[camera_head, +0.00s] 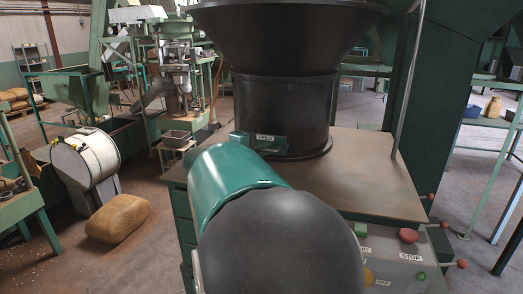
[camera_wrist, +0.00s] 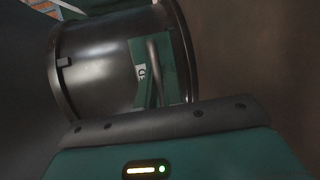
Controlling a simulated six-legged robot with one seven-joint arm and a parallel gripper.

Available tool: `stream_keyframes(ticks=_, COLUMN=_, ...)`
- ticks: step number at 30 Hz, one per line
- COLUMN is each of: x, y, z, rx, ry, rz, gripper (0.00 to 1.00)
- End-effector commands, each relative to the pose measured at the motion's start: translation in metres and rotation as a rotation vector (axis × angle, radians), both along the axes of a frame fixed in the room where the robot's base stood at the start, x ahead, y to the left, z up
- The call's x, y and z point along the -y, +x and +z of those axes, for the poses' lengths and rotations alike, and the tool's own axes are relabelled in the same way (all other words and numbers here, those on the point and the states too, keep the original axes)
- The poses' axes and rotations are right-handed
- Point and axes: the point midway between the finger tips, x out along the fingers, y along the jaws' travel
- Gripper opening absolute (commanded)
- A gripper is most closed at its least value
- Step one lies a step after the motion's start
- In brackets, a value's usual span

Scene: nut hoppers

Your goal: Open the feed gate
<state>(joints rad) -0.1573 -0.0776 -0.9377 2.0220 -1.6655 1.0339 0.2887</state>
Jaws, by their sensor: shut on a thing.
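The black hopper (camera_head: 280,105) stands on a machine with a brown top. The green feed gate (camera_head: 267,142), with a FEED label, is low on the hopper's front. My arm covers the area just below it and hides my gripper in the head view. In the wrist view the gate's green plate (camera_wrist: 172,65) and a thin upright grey bar, its handle (camera_wrist: 153,66), show beside the hopper's dark cylinder. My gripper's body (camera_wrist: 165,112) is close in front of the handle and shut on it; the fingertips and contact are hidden. I cannot tell how far the gate is open.
A control panel (camera_head: 390,262) with a red STOP button (camera_head: 408,235) is on the machine's front right. A thin post (camera_head: 408,85) rises right of the hopper. A brown sack (camera_head: 118,218) and a white drum (camera_head: 88,157) are on the left.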

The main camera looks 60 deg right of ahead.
Motion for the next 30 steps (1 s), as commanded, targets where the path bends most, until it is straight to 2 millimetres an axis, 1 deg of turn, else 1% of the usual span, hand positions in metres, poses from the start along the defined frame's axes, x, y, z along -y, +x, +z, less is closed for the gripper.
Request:
stream_keyframes(ticks=4, x=-0.004, y=0.0, z=-0.001, rx=0.001, ry=0.002, rz=0.001, gripper=0.0)
stream_keyframes(ticks=7, x=-0.015, y=-0.002, z=-0.002, rx=0.003, ry=0.006, rz=0.001, gripper=0.0)
stream_keyframes(ticks=15, x=-0.062, y=-0.009, z=-0.002, rx=0.003, ry=0.007, rz=0.004, gripper=0.0)
stream_keyframes(ticks=18, x=-0.073, y=-0.01, z=-0.002, rx=0.0, ry=0.005, rz=0.004, gripper=0.0)
stream_keyframes(ticks=21, x=-0.078, y=-0.011, z=-0.002, rx=-0.001, ry=0.004, rz=0.004, gripper=0.0)
stream_keyframes(ticks=29, x=-0.078, y=-0.01, z=-0.002, rx=-0.001, ry=0.003, rz=0.005, gripper=0.0)
stream_keyframes(ticks=30, x=-0.078, y=-0.01, z=-0.002, rx=-0.001, ry=0.003, rz=0.005, gripper=0.15)
